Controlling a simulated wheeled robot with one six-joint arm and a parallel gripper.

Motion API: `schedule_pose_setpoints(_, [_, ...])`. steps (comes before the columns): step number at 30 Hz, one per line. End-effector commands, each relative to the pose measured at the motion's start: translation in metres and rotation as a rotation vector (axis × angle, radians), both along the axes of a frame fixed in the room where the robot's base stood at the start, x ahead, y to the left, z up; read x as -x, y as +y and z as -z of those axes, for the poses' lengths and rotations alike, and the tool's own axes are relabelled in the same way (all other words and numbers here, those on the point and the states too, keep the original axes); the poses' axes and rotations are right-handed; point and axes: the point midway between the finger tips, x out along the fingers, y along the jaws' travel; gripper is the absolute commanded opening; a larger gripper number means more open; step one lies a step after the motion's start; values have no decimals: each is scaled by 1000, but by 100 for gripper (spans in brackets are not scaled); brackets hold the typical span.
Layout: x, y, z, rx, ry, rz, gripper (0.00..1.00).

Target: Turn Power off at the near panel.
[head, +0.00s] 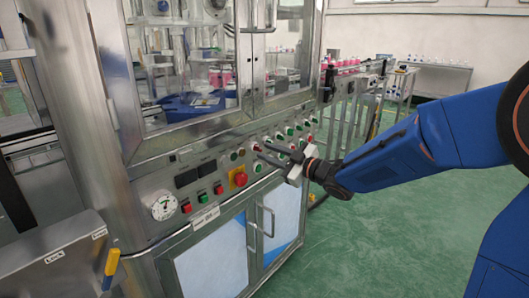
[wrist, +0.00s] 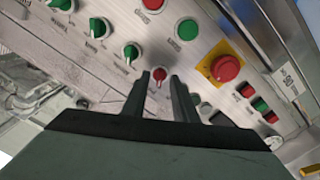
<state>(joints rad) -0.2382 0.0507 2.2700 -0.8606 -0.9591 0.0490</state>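The near panel (head: 176,166) is a sloped metal control face below the machine's glass doors. It carries knobs, buttons and small displays. My gripper (head: 262,152) reaches it from the right, fingers pointing at the panel. In the wrist view my gripper (wrist: 159,78) is open, its two dark fingertips apart. A small red knob (wrist: 159,74) shows between the fingertips; I cannot tell whether they touch it. The labels are too blurred to read, so I cannot tell which control is Power.
A red mushroom button on a yellow plate (head: 240,179) sits left of my gripper and also shows in the wrist view (wrist: 225,68). Green knobs (wrist: 131,52) lie close by. A round gauge (head: 163,207) is at the panel's left. Cabinet doors (head: 212,262) are below; green floor (head: 370,250) is clear.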

Motion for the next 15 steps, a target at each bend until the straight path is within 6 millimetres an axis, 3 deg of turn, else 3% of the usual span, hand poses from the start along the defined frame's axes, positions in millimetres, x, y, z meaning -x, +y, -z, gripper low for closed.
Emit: schedule_pose_setpoints(15, [62,-81,0,1,-1,4,26])
